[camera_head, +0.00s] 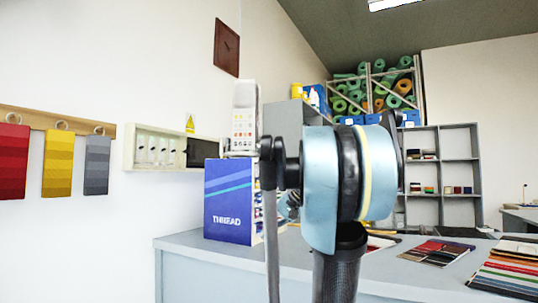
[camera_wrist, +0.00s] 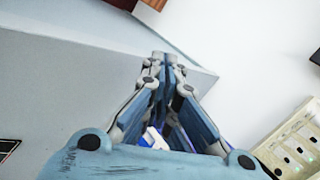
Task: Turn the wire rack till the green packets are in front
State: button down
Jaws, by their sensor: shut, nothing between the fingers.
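I cannot make out a wire rack or green packets in either view; my own arm covers the middle of the head view. A blue box marked THREAD (camera_head: 228,203) stands on the grey counter (camera_head: 205,257) left of my arm, with coloured bits on its right side. My gripper (camera_wrist: 166,60) is shut and empty in the wrist view, its fingertips seen against the counter's corner. Something blue and white (camera_wrist: 155,139) shows between the finger links, too covered to name. In the head view my gripper is mostly hidden behind my arm.
Swatch cards (camera_head: 436,252) and fanned strips (camera_head: 510,268) lie on the counter at right. Shelves (camera_head: 458,155) stand behind. A wall panel (camera_head: 160,148) is at left. The counter's left front is bare.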

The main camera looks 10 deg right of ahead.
jog(key=w+d+r+m+t+y, duration=0.1)
jog(key=w+d+r+t+y, duration=0.1)
jog(key=w+d+r, duration=0.6)
jog(key=w+d+r+m+t+y, duration=0.2)
jog(key=w+d+r+t+y, duration=0.15)
jog(key=w+r, duration=0.85)
jog(key=w+d+r+m+t+y, duration=0.1)
jog(key=w+d+r+y, duration=0.1)
jog(key=w+d+r, duration=0.75)
jog(key=w+a+r, duration=0.1)
jog(key=w+a, duration=0.1)
jog(key=a, duration=0.5)
jog(key=w+a+r, duration=0.2)
jog(key=a, duration=0.6)
jog(key=shift+w+a+h, duration=0.1)
jog(key=shift+h, duration=0.15)
jog(key=shift+t, duration=0.25)
